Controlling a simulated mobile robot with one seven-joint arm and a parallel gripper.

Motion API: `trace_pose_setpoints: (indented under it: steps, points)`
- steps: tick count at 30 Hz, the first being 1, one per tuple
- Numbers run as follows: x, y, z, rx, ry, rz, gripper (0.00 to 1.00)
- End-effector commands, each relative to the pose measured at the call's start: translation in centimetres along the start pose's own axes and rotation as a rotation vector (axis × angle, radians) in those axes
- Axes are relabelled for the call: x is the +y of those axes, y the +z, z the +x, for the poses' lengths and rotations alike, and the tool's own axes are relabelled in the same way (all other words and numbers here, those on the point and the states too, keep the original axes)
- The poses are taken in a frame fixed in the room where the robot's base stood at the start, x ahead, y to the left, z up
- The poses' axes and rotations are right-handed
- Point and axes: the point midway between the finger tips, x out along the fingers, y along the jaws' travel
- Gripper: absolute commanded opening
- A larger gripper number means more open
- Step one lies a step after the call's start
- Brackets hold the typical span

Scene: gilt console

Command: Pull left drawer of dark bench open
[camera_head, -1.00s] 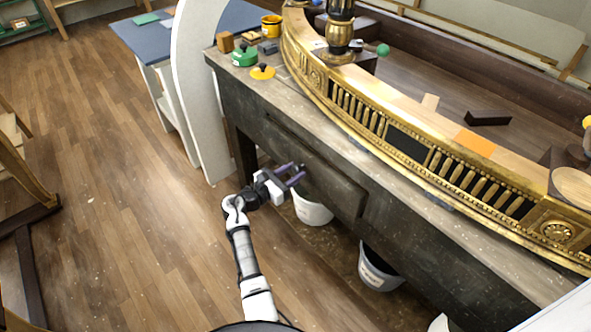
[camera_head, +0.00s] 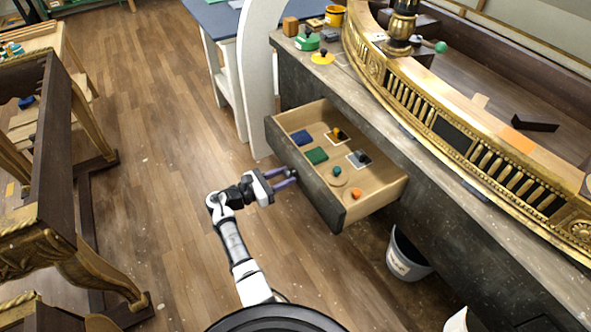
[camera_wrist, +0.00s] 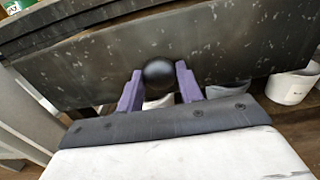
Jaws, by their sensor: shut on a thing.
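The dark bench (camera_head: 440,195) stands at the right of the head view. Its left drawer (camera_head: 306,181) is pulled well out and shows its pale wooden inside. Small items lie in it, among them a blue block, a green block and an orange piece. My gripper (camera_head: 290,178) is at the drawer's front. In the wrist view my gripper (camera_wrist: 160,88) has its two purple fingers closed on a round black knob (camera_wrist: 159,73) on the dark drawer front (camera_wrist: 220,45). In the head view the knob is mostly hidden by the fingers.
A gilt, curved console piece (camera_head: 450,130) lies on the bench top. A white bucket (camera_head: 405,258) stands on the floor below the bench. A dark table frame with gilt legs (camera_head: 50,190) stands at the left. Bare wood floor (camera_head: 170,150) lies between them.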

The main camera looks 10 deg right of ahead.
Motion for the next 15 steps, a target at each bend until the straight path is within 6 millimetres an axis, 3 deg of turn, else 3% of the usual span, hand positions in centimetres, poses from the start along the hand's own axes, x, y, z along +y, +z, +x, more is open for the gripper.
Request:
trace_pose_setpoints:
  steps: [6, 15]
  points:
    - [0.0, 0.0, -1.5, 0.0, -0.001, 0.0, 0.0]
    - [0.0, -0.1, -1.7, 0.001, -0.001, 0.0, 0.0]
